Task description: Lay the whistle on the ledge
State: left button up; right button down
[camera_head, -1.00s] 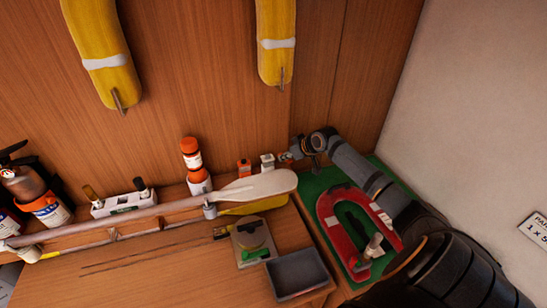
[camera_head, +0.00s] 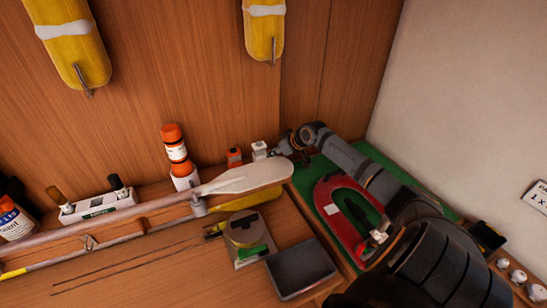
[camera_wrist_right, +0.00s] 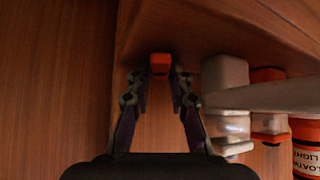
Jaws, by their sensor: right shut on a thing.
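My right gripper (camera_head: 286,147) is at the back wall, just right of a small white-topped holder (camera_head: 260,150). In the right wrist view the gripper (camera_wrist_right: 159,80) is shut on a small orange block-like thing, which I take for the whistle (camera_wrist_right: 159,63), at its fingertips. The whistle is too small or hidden to make out in the head view. A wooden ledge (camera_head: 149,189) runs along the foot of the wall, with several items on it. I cannot tell whether the whistle touches any surface. My left gripper is not in view.
Left of the gripper stand a small orange-topped holder (camera_head: 234,156) and an orange float light (camera_head: 175,150). A white paddle (camera_head: 245,178) lies in front. A red horseshoe (camera_head: 343,215) lies on a green mat (camera_head: 310,172) under my right arm. A dark tray (camera_head: 300,268) sits nearer.

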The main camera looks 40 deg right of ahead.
jog(key=shift+a, duration=0.1)
jog(key=shift+s, duration=0.25)
jog(key=c, duration=1.5)
grip_release()
jog(key=shift+s+d, duration=0.1)
jog(key=shift+d, duration=0.15)
jog(key=shift+o, duration=1.4)
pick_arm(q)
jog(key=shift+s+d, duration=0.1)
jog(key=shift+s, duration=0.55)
pick_arm(e)
jog(key=shift+w+a, duration=0.1)
jog(key=shift+w, duration=0.1)
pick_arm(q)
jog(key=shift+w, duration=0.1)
